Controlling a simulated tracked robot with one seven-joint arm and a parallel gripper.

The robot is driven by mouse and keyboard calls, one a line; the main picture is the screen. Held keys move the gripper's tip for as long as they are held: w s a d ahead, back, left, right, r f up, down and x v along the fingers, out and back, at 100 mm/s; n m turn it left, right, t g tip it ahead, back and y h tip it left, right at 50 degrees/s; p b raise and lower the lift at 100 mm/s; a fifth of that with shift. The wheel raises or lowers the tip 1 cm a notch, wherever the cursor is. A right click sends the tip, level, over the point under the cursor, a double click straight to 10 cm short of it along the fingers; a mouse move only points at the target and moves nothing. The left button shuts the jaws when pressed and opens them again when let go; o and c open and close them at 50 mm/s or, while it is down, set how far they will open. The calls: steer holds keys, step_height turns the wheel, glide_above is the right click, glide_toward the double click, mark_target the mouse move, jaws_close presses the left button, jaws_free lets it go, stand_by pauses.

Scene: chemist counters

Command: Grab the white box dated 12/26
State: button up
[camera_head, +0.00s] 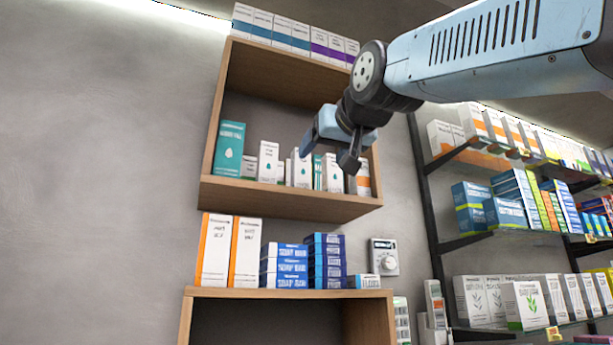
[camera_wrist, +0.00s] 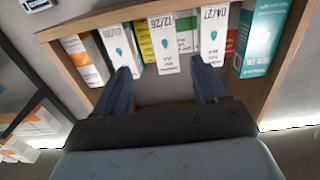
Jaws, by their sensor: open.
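The white box dated 12/26 (camera_wrist: 164,45) stands in the shelf row in the wrist view, with a teal drop on its front. It lies between and beyond the fingers of my gripper (camera_wrist: 162,70), which is open and empty. Similar white boxes stand on either side, one dated 04/27 (camera_wrist: 213,38) and one with a partly hidden date (camera_wrist: 120,42). In the head view, my gripper (camera_head: 330,156) is in front of the upper shelf's right half. By row order, the 12/26 box appears to be the middle white box (camera_head: 301,169) there; its date is unreadable.
A yellow box (camera_wrist: 144,45) and a green box (camera_wrist: 187,38) flank the 12/26 box closely. A teal box (camera_head: 229,148) and an orange-white box (camera_head: 363,178) stand toward the row's ends. The wooden shelf (camera_head: 285,199) encloses the row. Stocked metal shelves (camera_head: 485,240) stand right.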

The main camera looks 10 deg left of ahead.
mark_target(306, 170)
steer(key=x, duration=0.8)
steer(key=shift+w+a+r, duration=0.1)
steer(key=shift+w+a, duration=0.05)
steer(key=shift+a, duration=0.05)
steer(key=shift+a+x, duration=0.2)
steer(key=shift+x, duration=2.4)
steer(key=c, duration=1)
